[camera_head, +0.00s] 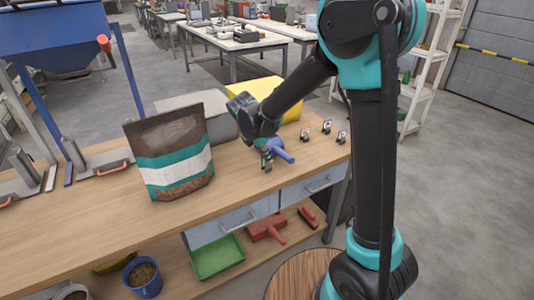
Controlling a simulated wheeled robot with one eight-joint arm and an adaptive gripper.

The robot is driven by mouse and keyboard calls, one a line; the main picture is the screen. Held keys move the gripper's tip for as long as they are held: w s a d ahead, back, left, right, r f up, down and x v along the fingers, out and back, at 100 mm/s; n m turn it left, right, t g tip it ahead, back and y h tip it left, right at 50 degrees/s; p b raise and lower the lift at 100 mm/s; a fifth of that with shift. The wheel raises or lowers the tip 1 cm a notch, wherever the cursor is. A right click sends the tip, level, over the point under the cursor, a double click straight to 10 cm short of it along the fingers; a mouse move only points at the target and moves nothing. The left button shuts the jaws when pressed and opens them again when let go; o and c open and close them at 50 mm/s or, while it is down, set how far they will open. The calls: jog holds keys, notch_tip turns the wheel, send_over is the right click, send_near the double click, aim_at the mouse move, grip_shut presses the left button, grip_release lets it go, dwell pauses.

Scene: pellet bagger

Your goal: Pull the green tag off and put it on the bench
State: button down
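My gripper (266,157) is low over the wooden bench (110,213), right of the brown, teal and white pellet bag (175,155). Its fingers point down at the bench top beside a blue rounded thing with a short handle (280,153). The fingertips are small and partly hidden, so I cannot tell whether they are open or hold anything. A dark greenish patch shows at the fingertips, but I cannot make out a green tag there for certain.
Several small black-and-white clip-like items (326,127) stand on the bench to the right. A yellow block (250,91) and a grey item lie behind my gripper. Red-handled plates stand at the left. A green tray (216,257) is on the lower shelf. The bench front is clear.

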jog(key=shift+f, duration=0.3)
jog(key=c, duration=1.6)
grip_release()
jog(key=shift+c, duration=0.2)
